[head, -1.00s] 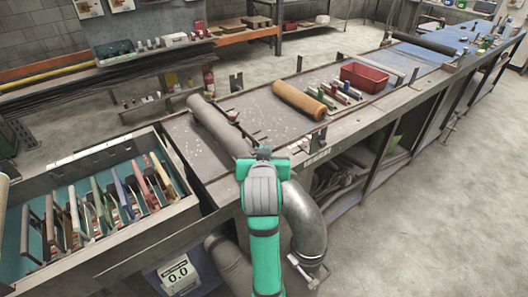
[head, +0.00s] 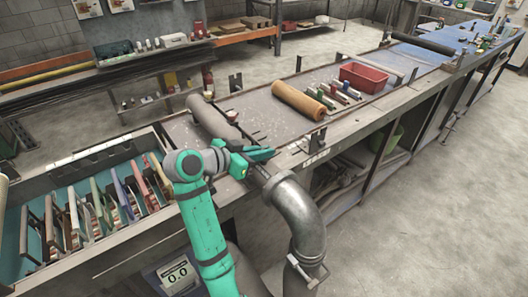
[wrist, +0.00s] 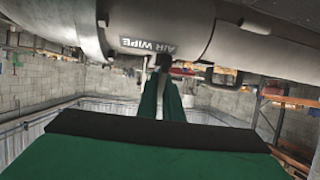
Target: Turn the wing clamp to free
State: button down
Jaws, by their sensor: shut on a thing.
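My gripper (head: 268,155) is at the front edge of the bench, just above the top of the grey elbow pipe (head: 297,205). In the wrist view my gripper (wrist: 161,80) has its two green fingers close together on a small dark piece, which I take as the wing clamp (wrist: 162,61). The piece sits at the underside, in this picture, of a grey cylinder marked AIR WIPE (wrist: 160,30). The fingers hide most of the piece, so its turn angle cannot be told. In the head view my gripper and the pipe hide it.
A grey tube (head: 212,118) and a tan roll (head: 300,100) lie on the bench. A red bin (head: 364,77) stands farther right. A drawer of coloured upright plates (head: 100,205) is at the left. A metal fitting (head: 306,270) is on the pipe lower down. The right floor is clear.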

jog(key=shift+m+g+h, duration=0.5)
jog(key=shift+m+g, duration=0.1)
jog(key=c, duration=1.9)
grip_release()
jog(key=v, duration=1)
jog(key=shift+s+a+r, duration=0.15)
jog(key=shift+a+r, duration=0.05)
jog(key=shift+a, duration=0.05)
